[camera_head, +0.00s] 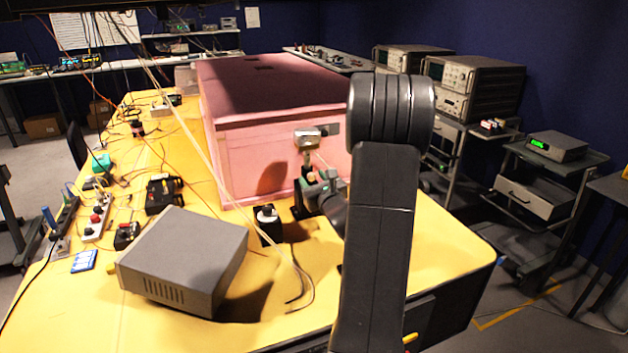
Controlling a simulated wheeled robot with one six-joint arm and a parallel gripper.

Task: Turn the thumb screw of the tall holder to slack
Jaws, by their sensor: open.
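The tall holder (308,160) stands against the front of the pink foam enclosure (235,160), with a pale metallic block (307,138) at its top. Its thumb screw is too small to make out. My gripper (309,184) is at the lower part of the holder, coming from the right. Its jaws are open. I cannot tell whether they surround or touch any part of the holder. My arm hides the area to the right of the holder.
A grey box (185,260) lies at the front left of the yellow table (445,245). A thin cable hangs down across the enclosure's left side. The table's right front is clear.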

